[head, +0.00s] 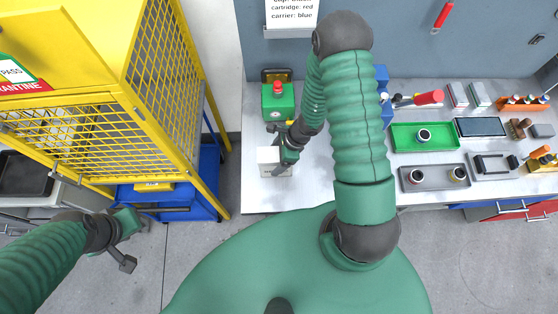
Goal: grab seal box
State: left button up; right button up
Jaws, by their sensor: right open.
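A small white box (268,156), which looks like the seal box, sits on the light workbench near its left front edge. My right gripper (281,160) is open at the box's right side, its fingers overlapping the box from above. I cannot tell whether they touch it. The gripper and forearm hide part of the box. My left gripper (122,247) is over the floor at the lower left, away from the bench. Its jaw state is unclear.
A green device with a red button (277,98) stands behind the box. A yellow mesh cage (160,75) is left of the bench. A green tray (405,143) and a grey tray (432,184) lie to the right.

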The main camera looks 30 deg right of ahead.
jog(key=shift+d, duration=0.1)
jog(key=shift+a, duration=0.35)
jog(key=shift+w+a, duration=0.1)
jog(key=shift+a, duration=0.5)
jog(key=shift+a+b, duration=0.15)
jog(key=shift+b, duration=0.2)
jog(key=shift+d+f, duration=0.15)
jog(key=shift+d, duration=0.3)
jog(key=shift+d+f, duration=0.1)
jog(key=shift+d, duration=0.3)
jog(key=shift+a, duration=0.65)
jog(key=c, duration=1.2)
jog(key=shift+d, duration=0.15)
jog(key=c, duration=0.5)
jog(key=shift+d, duration=0.3)
grip_shut()
pick_arm(q)
jog(key=shift+a+f, duration=0.35)
jog(key=shift+f, duration=0.05)
pick_arm(e)
jog(key=shift+r, duration=0.2)
